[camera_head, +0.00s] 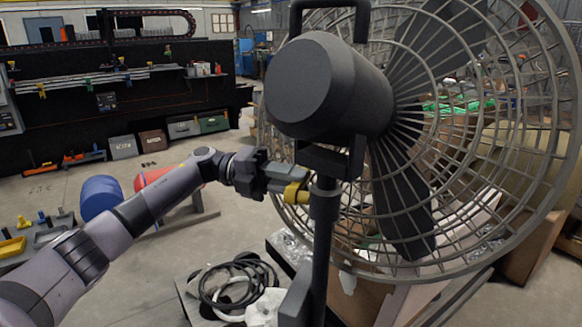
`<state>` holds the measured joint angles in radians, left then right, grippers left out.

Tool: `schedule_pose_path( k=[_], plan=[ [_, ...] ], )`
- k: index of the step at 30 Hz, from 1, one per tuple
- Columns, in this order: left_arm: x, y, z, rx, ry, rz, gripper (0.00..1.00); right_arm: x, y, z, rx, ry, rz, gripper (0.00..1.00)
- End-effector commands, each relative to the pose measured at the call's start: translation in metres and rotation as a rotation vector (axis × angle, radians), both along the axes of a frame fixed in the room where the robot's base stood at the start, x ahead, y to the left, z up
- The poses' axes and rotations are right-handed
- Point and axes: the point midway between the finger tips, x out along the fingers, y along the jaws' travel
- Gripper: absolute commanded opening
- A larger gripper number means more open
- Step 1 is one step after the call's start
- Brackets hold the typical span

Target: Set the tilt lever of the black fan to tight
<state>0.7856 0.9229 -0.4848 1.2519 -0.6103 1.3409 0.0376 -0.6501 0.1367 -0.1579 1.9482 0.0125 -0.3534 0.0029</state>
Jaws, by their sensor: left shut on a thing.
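The black fan (330,88) stands close in front of me, seen from its motor side, with its wire cage (480,130) to the right. Its upright pole (322,240) runs down below the motor. A yellow tilt lever (296,193) sits at the top of the pole, on its left side. My left gripper (284,182) reaches in from the left and is shut on the yellow lever. The fingers hide part of the lever, and its exact setting cannot be told. My right gripper is not in view.
Black cables (238,282) lie coiled on a surface below the gripper, left of the pole. A blue barrel (100,197) and a red barrel (152,177) lie behind my left arm. Open floor (130,285) lies at lower left.

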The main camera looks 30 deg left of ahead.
Motion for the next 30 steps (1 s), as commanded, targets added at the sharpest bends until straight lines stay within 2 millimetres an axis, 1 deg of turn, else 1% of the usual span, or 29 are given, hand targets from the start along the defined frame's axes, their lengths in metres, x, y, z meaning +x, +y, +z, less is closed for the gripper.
schedule_pose_path(
  k=[1, 3, 10, 18, 28, 29, 30],
  plan=[
    [0.001, 0.001, 0.002, -0.008, 0.031, 0.003, 0.0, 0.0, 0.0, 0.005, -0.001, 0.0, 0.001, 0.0],
    [0.001, 0.001, 0.0, -0.017, 0.07, 0.003, 0.0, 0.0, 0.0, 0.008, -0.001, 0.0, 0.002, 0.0],
    [0.001, 0.001, -0.005, -0.036, 0.157, 0.004, 0.0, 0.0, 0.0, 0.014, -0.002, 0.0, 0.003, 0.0],
    [0.001, 0.001, -0.007, -0.045, 0.192, 0.004, 0.0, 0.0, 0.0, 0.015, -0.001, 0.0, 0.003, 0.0],
    [0.001, 0.001, -0.007, -0.046, 0.194, 0.004, 0.0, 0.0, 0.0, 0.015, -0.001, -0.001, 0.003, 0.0],
    [0.001, 0.001, -0.007, -0.046, 0.194, 0.004, 0.33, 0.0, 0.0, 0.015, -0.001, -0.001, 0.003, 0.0],
    [0.001, 0.001, -0.007, -0.045, 0.194, 0.003, 0.46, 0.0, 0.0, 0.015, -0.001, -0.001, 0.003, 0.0]
  ],
)
